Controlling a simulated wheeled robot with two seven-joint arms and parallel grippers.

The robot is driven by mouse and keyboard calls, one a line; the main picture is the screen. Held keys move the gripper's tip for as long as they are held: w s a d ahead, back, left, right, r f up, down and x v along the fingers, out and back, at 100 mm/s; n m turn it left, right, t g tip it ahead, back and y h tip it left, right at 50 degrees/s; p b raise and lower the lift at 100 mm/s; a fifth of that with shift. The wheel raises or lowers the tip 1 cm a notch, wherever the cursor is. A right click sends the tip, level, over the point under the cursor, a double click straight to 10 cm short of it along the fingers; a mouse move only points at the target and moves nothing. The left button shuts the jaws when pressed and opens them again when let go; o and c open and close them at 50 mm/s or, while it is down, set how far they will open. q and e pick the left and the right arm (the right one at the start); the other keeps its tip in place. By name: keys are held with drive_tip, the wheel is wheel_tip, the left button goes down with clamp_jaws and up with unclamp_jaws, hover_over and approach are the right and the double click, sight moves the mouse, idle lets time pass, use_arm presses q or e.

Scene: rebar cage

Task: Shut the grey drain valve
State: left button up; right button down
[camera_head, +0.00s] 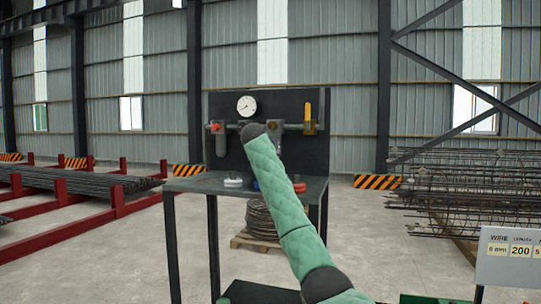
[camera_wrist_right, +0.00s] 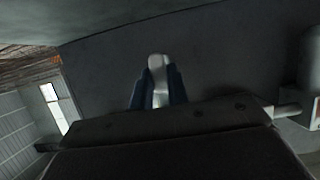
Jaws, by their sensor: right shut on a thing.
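In the right wrist view, my right gripper (camera_wrist_right: 158,88) is shut on a light grey lever (camera_wrist_right: 157,64), which I take for the grey drain valve's handle. The lever stands between the two dark blue fingers, with its rounded tip showing beyond them. In the head view, my right arm crosses in front of the dark panel and hides this gripper and most of what it holds. My left gripper is in neither view.
The dark panel (camera_head: 312,160) carries a round gauge (camera_head: 246,105), a red knob (camera_head: 215,127), a hanging grey bowl (camera_head: 221,145) and an upright yellow lever (camera_head: 309,118). A wire coil (camera_head: 262,220) lies below.

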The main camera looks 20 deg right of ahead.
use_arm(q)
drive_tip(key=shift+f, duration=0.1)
